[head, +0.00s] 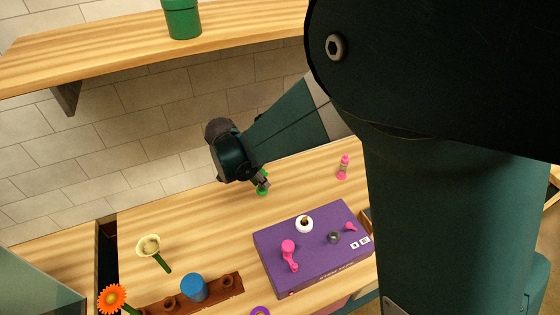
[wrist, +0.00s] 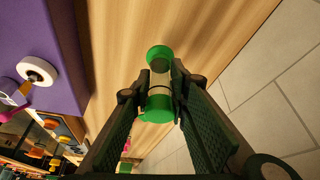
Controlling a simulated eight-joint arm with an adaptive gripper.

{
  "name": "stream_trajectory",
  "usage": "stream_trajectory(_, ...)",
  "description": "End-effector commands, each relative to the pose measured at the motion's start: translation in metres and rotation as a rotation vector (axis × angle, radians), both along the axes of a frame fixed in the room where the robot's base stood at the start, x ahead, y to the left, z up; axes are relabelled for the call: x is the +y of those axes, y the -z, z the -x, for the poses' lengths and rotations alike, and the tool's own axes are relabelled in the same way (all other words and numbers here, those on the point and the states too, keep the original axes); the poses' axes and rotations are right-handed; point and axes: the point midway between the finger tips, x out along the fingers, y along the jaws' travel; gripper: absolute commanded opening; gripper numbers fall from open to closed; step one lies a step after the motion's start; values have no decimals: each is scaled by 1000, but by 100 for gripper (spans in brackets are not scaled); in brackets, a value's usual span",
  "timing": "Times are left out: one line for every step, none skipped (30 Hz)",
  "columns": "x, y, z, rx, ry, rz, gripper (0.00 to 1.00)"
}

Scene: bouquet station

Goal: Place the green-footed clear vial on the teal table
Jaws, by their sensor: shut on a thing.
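My gripper (wrist: 155,93) is shut on the green-footed clear vial (wrist: 159,79). The vial has a clear middle and a green part at each end. One end lies between my fingers and the other points away, towards the wooden counter. In the head view my gripper (head: 262,181) is over the back of the counter, and green parts of the vial (head: 263,190) show at its fingers. I cannot tell whether the vial touches the wood. I cannot make out the teal table with certainty in either view.
A pink-footed vial (head: 343,167) stands to the right on the wooden counter (head: 200,225). A purple box (head: 275,238) with small items is in front. A cream flower (head: 149,244), an orange flower (head: 111,298) and a brown rack (head: 228,287) with a blue cylinder (head: 194,287) are left.

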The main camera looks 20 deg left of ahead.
Motion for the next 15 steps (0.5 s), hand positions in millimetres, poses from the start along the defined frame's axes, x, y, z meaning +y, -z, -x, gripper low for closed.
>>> stream_trajectory(0, 5, 0, 0, 0, 0, 0)
stream_trajectory(0, 7, 0, 0, 0, 0, 0)
stream_trajectory(0, 9, 0, 0, 0, 0, 0)
stream_trajectory(0, 11, 0, 0, 0, 0, 0)
stream_trajectory(0, 12, 0, 0, 0, 0, 0)
stream_trajectory(0, 12, 0, 0, 0, 0, 0)
stream_trajectory(0, 13, 0, 0, 0, 0, 0)
stream_trajectory(0, 13, 0, 0, 0, 0, 0)
stream_trajectory(0, 13, 0, 0, 0, 0, 0)
stream_trajectory(0, 13, 0, 0, 0, 0, 0)
stream_trajectory(0, 13, 0, 0, 0, 0, 0)
stream_trajectory(0, 13, 0, 0, 0, 0, 0)
stream_trajectory(0, 13, 0, 0, 0, 0, 0)
stream_trajectory(0, 13, 0, 0, 0, 0, 0)
stream_trajectory(0, 13, 0, 0, 0, 0, 0)
